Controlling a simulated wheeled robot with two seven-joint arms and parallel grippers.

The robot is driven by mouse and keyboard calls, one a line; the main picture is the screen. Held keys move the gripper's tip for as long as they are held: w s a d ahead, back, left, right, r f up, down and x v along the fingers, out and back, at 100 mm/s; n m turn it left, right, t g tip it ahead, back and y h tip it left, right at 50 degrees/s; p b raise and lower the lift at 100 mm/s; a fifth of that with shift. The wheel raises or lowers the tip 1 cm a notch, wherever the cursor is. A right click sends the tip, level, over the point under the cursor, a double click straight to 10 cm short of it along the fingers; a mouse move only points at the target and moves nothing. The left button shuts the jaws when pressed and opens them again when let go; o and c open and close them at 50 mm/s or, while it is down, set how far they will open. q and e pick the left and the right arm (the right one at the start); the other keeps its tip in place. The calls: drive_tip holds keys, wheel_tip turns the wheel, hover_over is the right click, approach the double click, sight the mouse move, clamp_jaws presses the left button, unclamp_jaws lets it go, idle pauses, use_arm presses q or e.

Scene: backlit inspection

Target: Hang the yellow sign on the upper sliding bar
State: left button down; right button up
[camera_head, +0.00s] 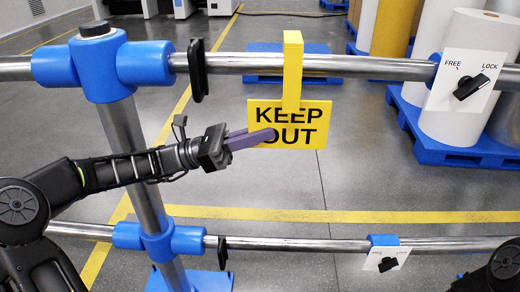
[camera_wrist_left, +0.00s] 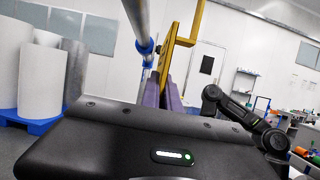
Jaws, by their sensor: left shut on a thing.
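The yellow sign (camera_head: 312,112) reads KEEP OUT and is upright, with its tall strap crossing in front of the upper bar (camera_head: 235,63) and ending above it. My left gripper (camera_head: 262,137) is shut on the sign's plate, its purple fingers overlapping the lettering. In the left wrist view the sign (camera_wrist_left: 177,50) stands edge-on between the purple fingers (camera_wrist_left: 172,95). Whether its hook bears on the bar I cannot tell. The FREE/LOCK plate (camera_head: 440,94) has a black knob (camera_head: 470,87) with its handle slanting up toward LOCK. My right gripper is not visible.
A blue-jointed post (camera_head: 130,125) stands at left, with a black clamp (camera_head: 198,70) on the upper bar. A lower bar (camera_head: 300,245) carries another knob plate (camera_head: 386,258). White rolls (camera_head: 455,120) on a blue pallet (camera_head: 470,155) stand behind. The floor between the bars is clear.

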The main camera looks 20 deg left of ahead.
use_arm(q)
drive_tip(key=shift+w+a+b, duration=0.2)
drive_tip(key=shift+w+b, duration=0.2)
drive_tip(key=shift+w, duration=0.35)
drive_tip(key=shift+w+a+b, duration=0.15)
drive_tip(key=shift+w+b, duration=0.2)
drive_tip(key=shift+w, duration=0.35)
drive_tip(key=shift+w+a+f+b, duration=0.25)
drive_tip(key=shift+w+f, duration=0.7)
drive_tip(key=shift+w+a+f+b, duration=0.2)
drive_tip(key=shift+w+a+f, duration=0.05)
drive_tip(key=shift+w+f, duration=0.7)
drive_tip(key=c, duration=1.5)
unclamp_jaws()
drive_tip(key=shift+r, duration=0.1)
